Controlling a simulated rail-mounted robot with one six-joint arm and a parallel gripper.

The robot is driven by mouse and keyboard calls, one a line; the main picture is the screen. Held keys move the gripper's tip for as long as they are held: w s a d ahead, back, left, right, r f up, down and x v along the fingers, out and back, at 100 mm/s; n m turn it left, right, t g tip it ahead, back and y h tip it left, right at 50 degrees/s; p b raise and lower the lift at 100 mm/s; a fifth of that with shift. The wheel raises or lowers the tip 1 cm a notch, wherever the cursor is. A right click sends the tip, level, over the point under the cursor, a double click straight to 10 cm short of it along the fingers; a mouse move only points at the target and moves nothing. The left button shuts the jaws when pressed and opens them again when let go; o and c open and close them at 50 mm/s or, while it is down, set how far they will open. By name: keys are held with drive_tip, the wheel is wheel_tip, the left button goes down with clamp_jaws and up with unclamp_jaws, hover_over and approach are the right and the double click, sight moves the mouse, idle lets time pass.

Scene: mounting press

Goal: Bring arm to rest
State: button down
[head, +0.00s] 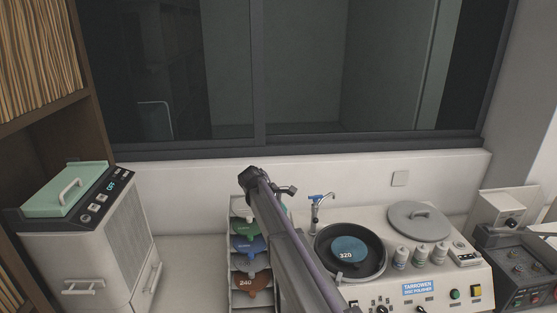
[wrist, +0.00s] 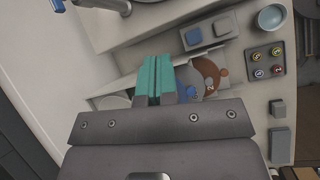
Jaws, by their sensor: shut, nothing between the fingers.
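My gripper (wrist: 152,80) shows in the wrist view with its two teal fingers pressed together and nothing between them. It hangs over the disc rack, whose blue disc (wrist: 188,80) and brown disc (wrist: 211,74) are partly hidden beside the fingers. In the head view my arm rises from the bottom edge and crosses the middle of the counter, between the disc rack and the polisher. I cannot make out the gripper's fingers in the head view.
The polisher (head: 440,290) with its 320 disc (head: 348,250) stands right of my arm. The disc rack (head: 236,300) is just left of it. A white machine with a green lid (head: 66,190) is far left. A small tray with coloured pieces (wrist: 281,75) lies right of the rack.

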drive_tip(key=s+d+f+m+y+b, duration=0.2)
drive_tip(key=s+d+f+m+b, duration=0.2)
drive_tip(key=s+f+b, duration=0.3)
drive_tip(key=s+d+f+m+g+y+b, duration=0.1)
drive_tip(key=s+d+f+m+y+b, duration=0.1)
drive_tip(key=s+d+f+m+b, duration=0.3)
drive_tip(key=s+d+f+m+y+b, duration=0.2)
drive_tip(key=s+d+f+m+b, duration=0.3)
drive_tip(key=s, duration=1.8)
wheel_tip(320, 180, down, 7)
drive_tip(key=m+b, duration=0.1)
drive_tip(key=b, duration=0.3)
drive_tip(key=shift+f+m+g+y, duration=0.2)
drive_tip(key=shift+m+g+y, duration=0.1)
drive_tip(key=shift+m, duration=0.1)
